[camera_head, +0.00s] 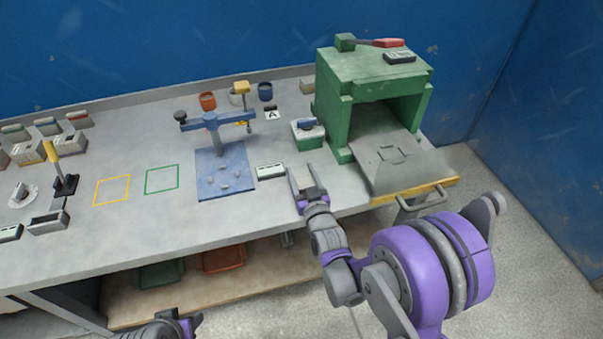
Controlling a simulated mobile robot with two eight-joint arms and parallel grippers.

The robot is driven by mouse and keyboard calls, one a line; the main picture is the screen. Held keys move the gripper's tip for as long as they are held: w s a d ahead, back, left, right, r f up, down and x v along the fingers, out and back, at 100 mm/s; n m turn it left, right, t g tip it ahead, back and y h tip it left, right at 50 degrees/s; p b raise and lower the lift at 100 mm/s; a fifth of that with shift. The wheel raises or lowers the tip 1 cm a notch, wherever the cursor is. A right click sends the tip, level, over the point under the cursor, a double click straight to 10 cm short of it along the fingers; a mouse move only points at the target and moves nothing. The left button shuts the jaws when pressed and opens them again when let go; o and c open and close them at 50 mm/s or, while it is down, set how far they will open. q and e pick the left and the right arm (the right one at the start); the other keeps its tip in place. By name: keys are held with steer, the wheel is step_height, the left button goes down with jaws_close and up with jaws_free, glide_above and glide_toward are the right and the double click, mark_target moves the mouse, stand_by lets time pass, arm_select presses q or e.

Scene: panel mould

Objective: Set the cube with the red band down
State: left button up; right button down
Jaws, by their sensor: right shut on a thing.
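My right gripper (307,184) is over the front edge of the bench, in front of the green press and right of a small grey box. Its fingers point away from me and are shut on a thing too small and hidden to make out. I see no red band between them, so I cannot tell from the picture whether it is the cube with the red band. My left gripper (184,326) shows only in part at the bottom edge, below the bench; its jaws are unclear.
The bench (150,225) has a yellow outlined square (112,191) and a green outlined square (162,180), both empty. A blue stand (222,190) has small pieces on its base. The green press (372,80) has a grey plate (391,158) in front. Several boxes stand far left.

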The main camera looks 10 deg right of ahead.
steer(key=shift+f, duration=0.2)
steer(key=shift+c, duration=0.6)
jaws_free()
